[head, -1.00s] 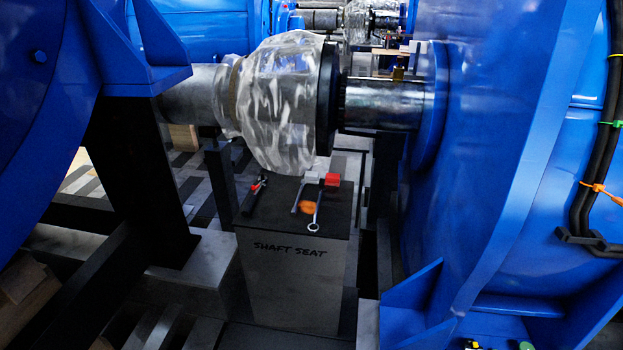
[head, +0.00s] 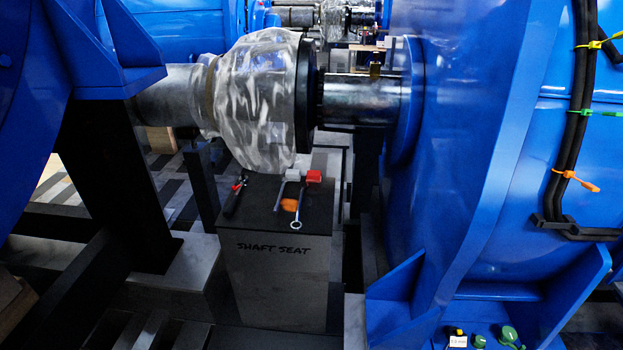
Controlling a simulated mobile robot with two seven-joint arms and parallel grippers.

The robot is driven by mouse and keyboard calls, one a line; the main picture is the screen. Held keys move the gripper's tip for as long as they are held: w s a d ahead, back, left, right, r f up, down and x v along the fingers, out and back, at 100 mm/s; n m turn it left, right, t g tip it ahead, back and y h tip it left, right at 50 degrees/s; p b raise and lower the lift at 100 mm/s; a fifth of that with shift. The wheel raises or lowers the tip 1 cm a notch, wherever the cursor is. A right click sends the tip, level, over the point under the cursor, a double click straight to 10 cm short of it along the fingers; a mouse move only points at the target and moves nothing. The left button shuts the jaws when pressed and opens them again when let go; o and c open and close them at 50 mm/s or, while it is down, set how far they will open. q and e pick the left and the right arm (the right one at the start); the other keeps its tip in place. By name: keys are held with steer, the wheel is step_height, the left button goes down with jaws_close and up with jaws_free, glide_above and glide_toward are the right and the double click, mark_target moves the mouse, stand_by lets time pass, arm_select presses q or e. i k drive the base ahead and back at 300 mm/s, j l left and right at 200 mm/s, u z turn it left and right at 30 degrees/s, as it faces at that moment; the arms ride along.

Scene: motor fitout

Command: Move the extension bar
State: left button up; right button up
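Several small tools lie on the dark top of the block marked SHAFT SEAT (head: 275,265). A slim black tool with a red part (head: 234,197) lies at the left of the top. A tool with a grey block-shaped end and a thin shank (head: 291,176) lies near the middle. Beside it are a red block (head: 313,176), a wrench with a ring end (head: 297,218) and an orange piece (head: 289,205). I cannot tell which of these, if any, is the extension bar. Neither of my grippers is in view.
A shaft coupling wrapped in clear plastic (head: 258,105) hangs over the back of the seat. A large blue motor housing (head: 480,150) stands close on the right, blue steelwork on the left. Small green items (head: 509,335) and a yellow-and-white labelled item (head: 458,340) sit at bottom right.

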mark_target(275, 212)
steer(key=z, duration=0.2)
steer(key=i+j+z, duration=0.2)
steer(key=z, duration=0.2)
steer(key=i+j+z, duration=0.1)
steer(key=j+z, duration=0.3)
steer(key=i+j, duration=0.1)
steer(key=j, duration=0.3)
steer(key=i+j+z, duration=0.1)
steer(key=j, duration=0.35)
steer(key=i+j+z, duration=0.1)
steer(key=j, duration=0.35)
steer(key=i+j, duration=0.1)
steer(key=j, duration=0.3)
